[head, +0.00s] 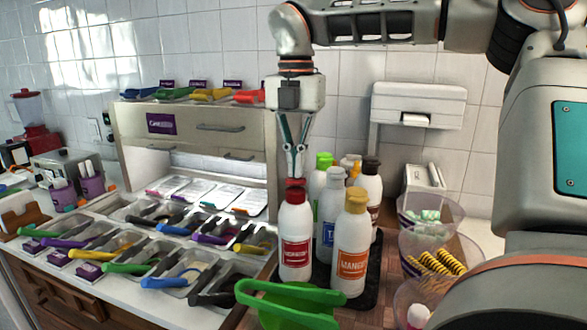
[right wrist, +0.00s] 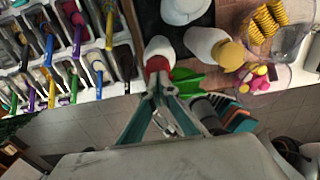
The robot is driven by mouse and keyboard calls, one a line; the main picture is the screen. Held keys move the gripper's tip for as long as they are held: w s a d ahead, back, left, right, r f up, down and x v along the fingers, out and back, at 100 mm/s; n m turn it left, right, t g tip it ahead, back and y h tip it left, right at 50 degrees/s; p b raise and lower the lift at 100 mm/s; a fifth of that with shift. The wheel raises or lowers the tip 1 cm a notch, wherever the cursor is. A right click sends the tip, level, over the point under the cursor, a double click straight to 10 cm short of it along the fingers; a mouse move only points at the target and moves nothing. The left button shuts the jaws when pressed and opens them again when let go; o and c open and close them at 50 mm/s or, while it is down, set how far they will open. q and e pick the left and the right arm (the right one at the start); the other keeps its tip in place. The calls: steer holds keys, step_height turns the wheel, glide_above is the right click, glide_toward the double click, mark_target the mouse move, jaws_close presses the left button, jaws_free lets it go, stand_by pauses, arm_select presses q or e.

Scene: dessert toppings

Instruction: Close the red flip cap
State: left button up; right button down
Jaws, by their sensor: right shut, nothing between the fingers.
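A white bottle with a red label (head: 295,240) stands upright at the front left of a bottle group. Its red cap (head: 294,190) is on top; it also shows in the right wrist view (right wrist: 156,65). I cannot tell whether the flip lid is raised or down. My right gripper (head: 294,172) points straight down directly above the red cap. Its teal fingers are shut with nothing between them, and the tips are at or very close to the cap. The tips also show over the cap's near edge in the right wrist view (right wrist: 159,86). My left gripper is not in view.
An orange-capped bottle (head: 351,245) stands close on the right, with several others behind. A bright green object (head: 290,303) is in front. Clear bowls (head: 430,215) stand at the right. Topping trays with colored handles (head: 165,245) fill the left counter.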

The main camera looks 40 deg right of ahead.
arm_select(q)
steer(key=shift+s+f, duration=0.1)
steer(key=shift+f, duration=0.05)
arm_select(e)
steer(key=shift+f, duration=0.15)
steer(key=shift+f+b, duration=0.4)
arm_select(q)
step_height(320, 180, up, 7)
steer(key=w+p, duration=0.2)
steer(key=p, duration=0.3)
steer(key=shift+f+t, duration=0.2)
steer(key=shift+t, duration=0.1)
arm_select(e)
step_height(320, 180, up, 8)
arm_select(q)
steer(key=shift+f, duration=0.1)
arm_select(e)
steer(key=shift+r, duration=0.1)
